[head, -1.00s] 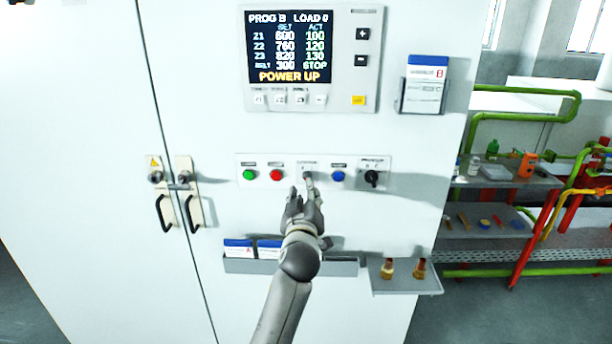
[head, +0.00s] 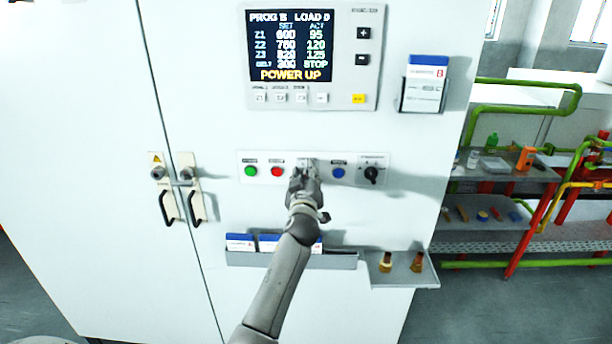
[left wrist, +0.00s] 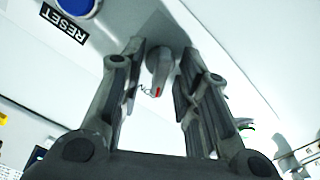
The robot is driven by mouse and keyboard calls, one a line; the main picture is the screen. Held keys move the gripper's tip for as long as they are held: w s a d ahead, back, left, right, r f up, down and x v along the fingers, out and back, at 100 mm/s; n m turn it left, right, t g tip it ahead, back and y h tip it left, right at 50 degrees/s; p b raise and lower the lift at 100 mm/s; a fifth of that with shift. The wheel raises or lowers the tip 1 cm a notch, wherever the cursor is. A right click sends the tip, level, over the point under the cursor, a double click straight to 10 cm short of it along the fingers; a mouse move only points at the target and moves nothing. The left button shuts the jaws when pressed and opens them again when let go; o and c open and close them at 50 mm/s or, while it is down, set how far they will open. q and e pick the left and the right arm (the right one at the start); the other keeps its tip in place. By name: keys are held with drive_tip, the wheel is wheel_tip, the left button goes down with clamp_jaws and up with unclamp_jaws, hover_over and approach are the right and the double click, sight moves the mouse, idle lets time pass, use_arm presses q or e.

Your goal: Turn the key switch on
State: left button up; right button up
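The key switch sits in the middle of the control strip (head: 258,160), between a red button and a blue button. In the head view my left gripper (head: 304,168) hides it. The left wrist view shows the grey key switch (left wrist: 160,72), with a red mark, between the two fingers of my left gripper (left wrist: 162,48). The fingers are apart, one on each side of it, with visible gaps, so they do not seem to grip it. My right gripper is in neither view.
The green button (head: 251,170), red button (head: 277,171), blue button (head: 338,172) and black rotary selector (head: 371,174) are close by. Below are a rack of blue-topped cards (head: 240,242) and a small shelf (head: 405,276). The display (head: 291,46) reads POWER UP.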

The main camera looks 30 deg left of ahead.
use_arm(q)
drive_tip(key=c, duration=0.7)
drive_tip(key=shift+o, duration=0.2)
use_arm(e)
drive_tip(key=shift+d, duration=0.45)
use_arm(q)
drive_tip(key=shift+d, duration=0.1)
drive_tip(key=shift+m, duration=0.3)
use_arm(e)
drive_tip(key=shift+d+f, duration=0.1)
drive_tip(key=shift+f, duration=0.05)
use_arm(q)
drive_tip(key=m+b, duration=0.1)
drive_tip(key=m, duration=0.1)
drive_tip(key=shift+m, duration=0.3)
drive_tip(key=m, duration=0.2)
drive_tip(key=shift+w+d+m+b, duration=0.1)
drive_tip(key=shift+m+b, duration=0.2)
drive_tip(key=shift+m, duration=0.1)
drive_tip(key=m, duration=0.4)
drive_tip(key=shift+d+m, duration=0.1)
drive_tip(key=shift+m, duration=0.7)
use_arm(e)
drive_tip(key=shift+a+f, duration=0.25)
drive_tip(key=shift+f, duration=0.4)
